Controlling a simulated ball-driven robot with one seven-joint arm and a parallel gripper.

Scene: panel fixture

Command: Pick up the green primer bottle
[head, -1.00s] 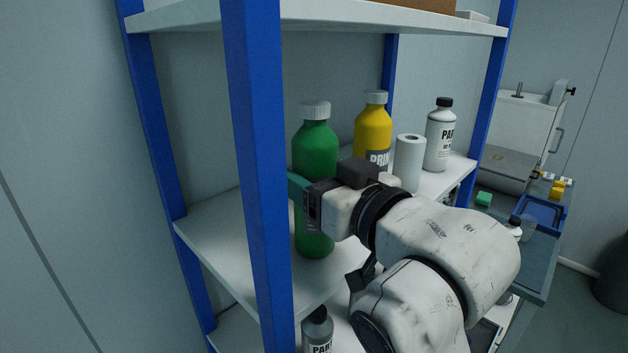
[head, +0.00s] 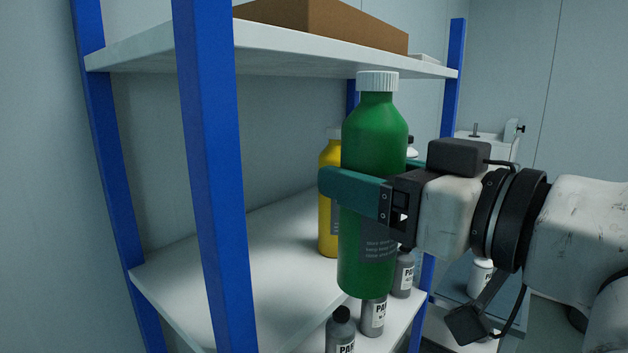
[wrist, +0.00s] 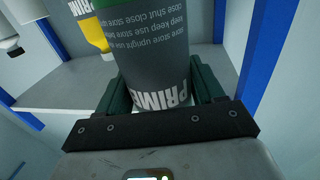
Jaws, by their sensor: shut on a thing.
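The green primer bottle (head: 374,130) has a white cap and a dark grey label. It is upright in the head view, held off the shelf and in front of it. My gripper (head: 350,190) is shut on the bottle's body from the right, with one teal finger across its near side. In the wrist view the bottle's grey label (wrist: 150,60) stands between the two teal fingers (wrist: 160,90). The bottle's far side is hidden in the head view.
A yellow bottle (head: 329,205) stands on the middle shelf (head: 240,235) behind the green one. Blue posts (head: 215,170) frame the rack at the left. Grey bottles (head: 341,330) stand lower down. A brown box (head: 330,24) sits on the upper shelf (head: 300,48).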

